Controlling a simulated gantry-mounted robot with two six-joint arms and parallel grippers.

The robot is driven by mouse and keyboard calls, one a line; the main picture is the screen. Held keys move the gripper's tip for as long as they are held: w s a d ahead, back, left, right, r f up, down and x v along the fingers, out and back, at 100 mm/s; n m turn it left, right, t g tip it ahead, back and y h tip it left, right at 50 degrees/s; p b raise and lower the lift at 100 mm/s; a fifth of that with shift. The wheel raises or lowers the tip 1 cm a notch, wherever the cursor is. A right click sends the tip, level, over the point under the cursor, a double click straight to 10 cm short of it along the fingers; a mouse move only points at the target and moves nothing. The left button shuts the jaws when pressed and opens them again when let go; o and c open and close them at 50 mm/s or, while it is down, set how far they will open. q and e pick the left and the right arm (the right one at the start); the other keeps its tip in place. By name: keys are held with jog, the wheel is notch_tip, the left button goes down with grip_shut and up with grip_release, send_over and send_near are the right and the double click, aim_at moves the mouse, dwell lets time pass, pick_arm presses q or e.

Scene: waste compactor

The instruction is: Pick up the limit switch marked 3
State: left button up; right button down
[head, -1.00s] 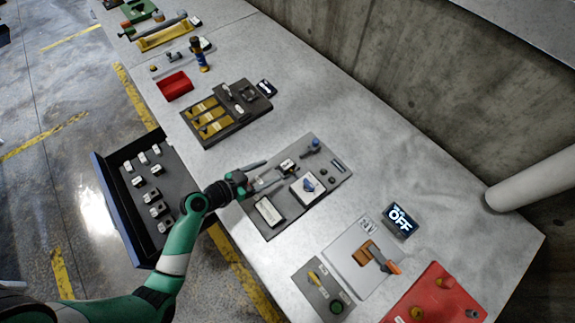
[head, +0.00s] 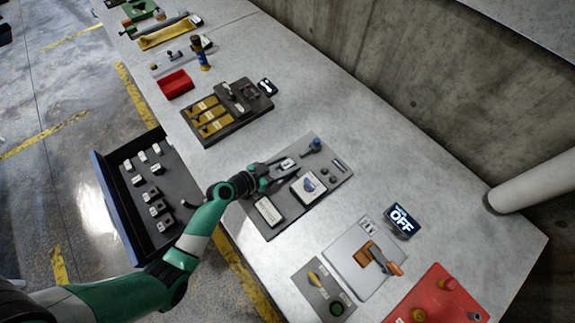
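My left gripper (head: 285,167) reaches over the dark panel (head: 268,231) on the bench. Its two fingers are spread, one on each side of a small dark block with a white label (head: 288,164). I cannot see whether they touch it. This block may be a limit switch, but its mark is too small to read. Several small dark blocks with white tops (head: 153,195) stand in the open drawer (head: 112,205) at left; their marks are also unreadable. My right gripper is out of view.
On the panel stand a white box with a blue knob (head: 309,187), a labelled block (head: 268,211) and a blue-topped part (head: 313,146). An orange-handled lever (head: 383,261) and an OFF display (head: 401,220) are at lower right. The bench toward the wall is clear.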

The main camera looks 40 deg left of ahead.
aim_at(284, 166)
pick_arm(q)
grip_shut()
jog(key=shift+r, duration=0.1)
jog(key=shift+r, duration=0.3)
notch_tip(284, 166, up, 2)
jog(key=shift+r+p, duration=0.2)
jog(key=shift+p, duration=0.5)
jog(key=d+r+p+v, duration=0.1)
jog(key=p+v, duration=0.3)
jog(key=v, duration=0.4)
jog(key=w+r+p+v, duration=0.1)
jog(key=r+p+v, duration=0.1)
jog(key=p+v, duration=0.3)
jog(key=s+r, duration=0.1)
jog(key=s, duration=0.2)
jog(key=shift+d+r, duration=0.25)
jog(key=shift+r, duration=0.15)
